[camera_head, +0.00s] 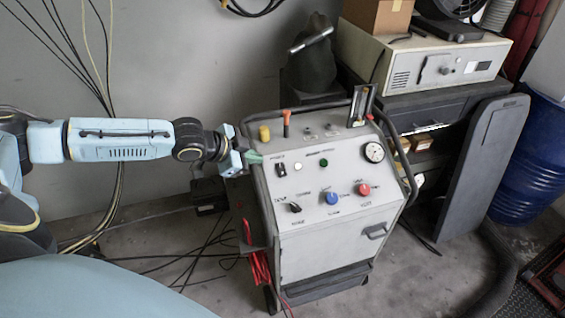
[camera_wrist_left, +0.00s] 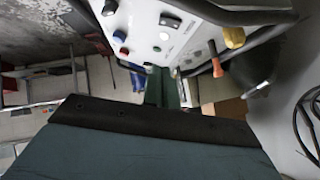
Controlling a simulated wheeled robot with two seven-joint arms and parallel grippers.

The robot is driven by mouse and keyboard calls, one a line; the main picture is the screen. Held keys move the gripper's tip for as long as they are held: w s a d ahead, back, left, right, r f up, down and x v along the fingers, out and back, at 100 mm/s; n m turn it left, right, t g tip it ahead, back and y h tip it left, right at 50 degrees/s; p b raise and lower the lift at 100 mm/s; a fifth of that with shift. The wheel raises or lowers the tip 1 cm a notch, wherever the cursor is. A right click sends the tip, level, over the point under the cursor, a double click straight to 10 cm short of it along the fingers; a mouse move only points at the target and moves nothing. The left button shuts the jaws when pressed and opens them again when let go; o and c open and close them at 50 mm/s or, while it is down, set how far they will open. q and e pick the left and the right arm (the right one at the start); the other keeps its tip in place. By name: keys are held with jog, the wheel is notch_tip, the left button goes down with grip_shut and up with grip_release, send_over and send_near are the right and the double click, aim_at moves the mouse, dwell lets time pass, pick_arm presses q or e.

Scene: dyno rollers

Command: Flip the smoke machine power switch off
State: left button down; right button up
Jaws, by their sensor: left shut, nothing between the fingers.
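The smoke machine (camera_head: 340,245) is a grey wheeled cabinet with a sloped control panel. A black rocker switch (camera_head: 281,169) sits at the panel's upper left; I take it for the power switch, but its label is too small to read. It also shows in the left wrist view (camera_wrist_left: 170,21). I cannot tell which way it is tipped. My left gripper (camera_head: 255,157) is shut and empty at the panel's left edge, just left of the switch. Its green fingers (camera_wrist_left: 162,88) show in the wrist view, apart from the switch. My right gripper is not in view.
The panel carries a white button (camera_head: 298,167), a blue knob (camera_head: 332,198), a red knob (camera_head: 364,189) and a gauge (camera_head: 374,152). A yellow knob (camera_head: 264,133) and orange-handled lever (camera_head: 286,123) stand behind the switch. Red cables (camera_head: 260,269) hang at the left. A blue barrel (camera_head: 525,160) stands right.

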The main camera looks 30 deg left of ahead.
pick_arm(q)
jog(key=shift+f, duration=0.1)
send_near(286, 172)
jog(key=w+d, duration=0.2)
jog(key=shift+w+d+r, duration=0.3)
jog(key=shift+w, duration=0.05)
jog(key=f, duration=0.2)
jog(key=w+f+b, duration=0.1)
jog(key=shift+w+a+f, duration=0.1)
jog(key=shift+a, duration=0.25)
jog(key=shift+w+a+f, duration=0.1)
jog(key=shift+a+f, duration=0.05)
jog(key=shift+f, duration=0.4)
